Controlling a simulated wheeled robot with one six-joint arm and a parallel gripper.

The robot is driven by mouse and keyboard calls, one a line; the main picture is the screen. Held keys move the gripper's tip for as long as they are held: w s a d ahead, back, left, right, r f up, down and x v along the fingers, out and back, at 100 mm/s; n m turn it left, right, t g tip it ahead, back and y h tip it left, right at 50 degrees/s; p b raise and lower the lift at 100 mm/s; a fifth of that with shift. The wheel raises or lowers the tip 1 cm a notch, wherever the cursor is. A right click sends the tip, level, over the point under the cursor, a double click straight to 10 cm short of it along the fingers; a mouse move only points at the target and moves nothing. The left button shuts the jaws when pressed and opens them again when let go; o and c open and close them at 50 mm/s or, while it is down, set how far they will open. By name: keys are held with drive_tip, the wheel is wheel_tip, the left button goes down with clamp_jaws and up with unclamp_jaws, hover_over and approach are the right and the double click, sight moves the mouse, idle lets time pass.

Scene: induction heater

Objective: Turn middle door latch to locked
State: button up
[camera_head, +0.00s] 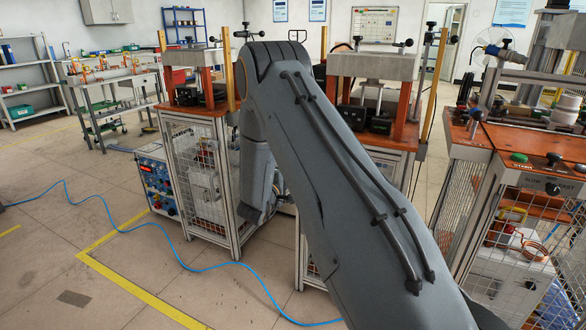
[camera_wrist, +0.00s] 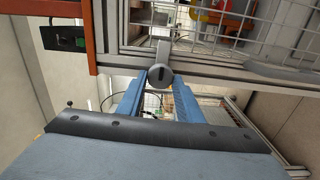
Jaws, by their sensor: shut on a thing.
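In the wrist view, the door latch (camera_wrist: 160,76) is a grey round knob with a dark slot and a flat grey arm that reaches up across a metal frame bar. My gripper (camera_wrist: 158,84) has its two blue fingers on either side of the knob and is shut on it. The mesh door (camera_wrist: 240,30) lies above the bar in this view. In the head view, my arm covers much of the middle cabinet (camera_head: 375,138), and my gripper and the latch are hidden.
A left cabinet (camera_head: 200,180) and a right cabinet (camera_head: 520,215) with mesh sides stand on either side. A blue hose (camera_head: 175,250) runs over the floor. In the wrist view, an orange post (camera_wrist: 88,38) with a black box stands left.

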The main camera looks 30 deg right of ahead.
drive_tip(key=shift+n, duration=0.3)
drive_tip(key=o, duration=1)
drive_tip(key=shift+p+v, duration=0.35)
drive_tip(key=shift+v, duration=3.55)
